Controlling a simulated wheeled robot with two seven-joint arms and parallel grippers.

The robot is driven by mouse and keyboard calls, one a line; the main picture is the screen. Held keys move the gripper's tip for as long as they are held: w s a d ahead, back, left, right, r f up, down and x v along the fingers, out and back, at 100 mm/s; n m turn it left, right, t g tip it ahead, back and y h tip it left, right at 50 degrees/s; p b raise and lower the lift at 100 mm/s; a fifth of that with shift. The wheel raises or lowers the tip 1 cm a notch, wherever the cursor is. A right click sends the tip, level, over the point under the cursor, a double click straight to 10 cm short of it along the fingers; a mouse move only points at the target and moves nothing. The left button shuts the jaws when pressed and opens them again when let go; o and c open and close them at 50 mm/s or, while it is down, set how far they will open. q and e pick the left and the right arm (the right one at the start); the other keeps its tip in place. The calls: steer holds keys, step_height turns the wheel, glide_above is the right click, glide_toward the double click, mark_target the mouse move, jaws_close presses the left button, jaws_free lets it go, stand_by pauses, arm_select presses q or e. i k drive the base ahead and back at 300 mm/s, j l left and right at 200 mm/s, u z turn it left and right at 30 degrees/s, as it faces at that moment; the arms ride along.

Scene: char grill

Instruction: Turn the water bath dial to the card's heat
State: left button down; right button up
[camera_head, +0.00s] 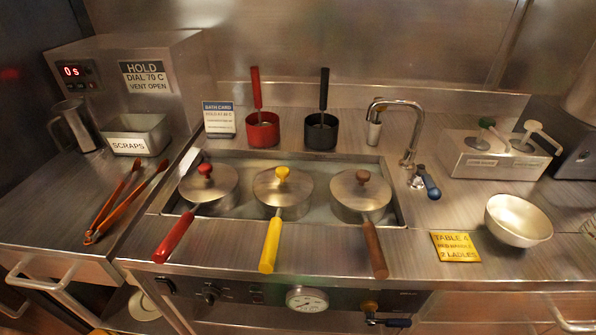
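The bath card (219,118) stands upright behind the water bath, with a blue header. Its smaller lines are too small to read surely. The water bath (402,208) is sunk in the counter and holds three lidded pots with red, yellow and brown handles. Below it, the dark front panel (254,295) carries a black dial knob (210,293) at left and a round white gauge (307,299) in the middle. The dial's markings and setting are too small to read. Neither of my grippers shows in the head view.
Orange tongs (124,200) lie left. A sign (145,74) reads "HOLD DIAL 70 C VENT OPEN".

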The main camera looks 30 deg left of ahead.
mark_target(210, 294)
steer(key=u, duration=1.15)
